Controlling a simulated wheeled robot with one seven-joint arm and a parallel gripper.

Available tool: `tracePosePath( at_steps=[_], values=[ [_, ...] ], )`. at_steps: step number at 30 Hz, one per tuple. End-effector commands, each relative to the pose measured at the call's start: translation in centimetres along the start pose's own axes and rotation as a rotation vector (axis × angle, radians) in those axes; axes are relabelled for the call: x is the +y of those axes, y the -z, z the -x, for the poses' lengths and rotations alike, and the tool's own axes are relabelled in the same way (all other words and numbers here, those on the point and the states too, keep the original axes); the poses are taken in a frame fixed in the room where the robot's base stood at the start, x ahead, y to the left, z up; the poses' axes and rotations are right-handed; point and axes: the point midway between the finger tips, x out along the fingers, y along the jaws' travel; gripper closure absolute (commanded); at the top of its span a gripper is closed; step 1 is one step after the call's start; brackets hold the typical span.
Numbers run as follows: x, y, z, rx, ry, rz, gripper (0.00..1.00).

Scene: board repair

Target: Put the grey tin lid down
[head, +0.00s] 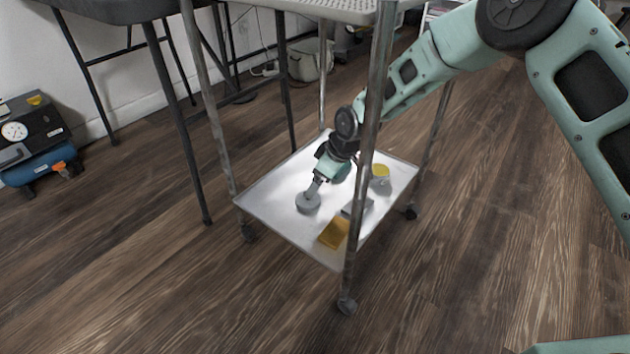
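The grey tin lid (308,204) is a small round disc at the left-middle of the cart's white lower shelf (270,205). My gripper (313,190) reaches down between the cart posts, with its narrow fingertips together at the top of the lid. It looks shut on the lid. The lid is at or just above the shelf surface; I cannot tell if it touches. A small pale tin (380,181) with a yellow top face stands towards the right side of the shelf, partly behind a post.
An orange-yellow block (334,233) lies near the shelf's front corner, with a grey block (357,207) behind it, partly hidden by the front metal post (366,150). The cart's upper shelf (330,8) is above my forearm. The shelf's left part is bare.

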Motion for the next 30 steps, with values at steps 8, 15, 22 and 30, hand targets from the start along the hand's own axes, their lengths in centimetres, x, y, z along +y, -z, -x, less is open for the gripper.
tracePosePath(
  at_steps=[8, 15, 22, 30],
  values=[
    [0.0, 0.0, 3.2, -0.001, 0.0, -0.001, 0.13],
    [0.0, -0.1, 3.3, -0.001, 0.0, -0.001, 0.13],
    [0.0, -0.1, 3.2, -0.001, 0.0, -0.001, 0.13],
    [1.1, -2.4, 7.8, -0.04, -0.043, -0.08, 0.13]
  ],
)
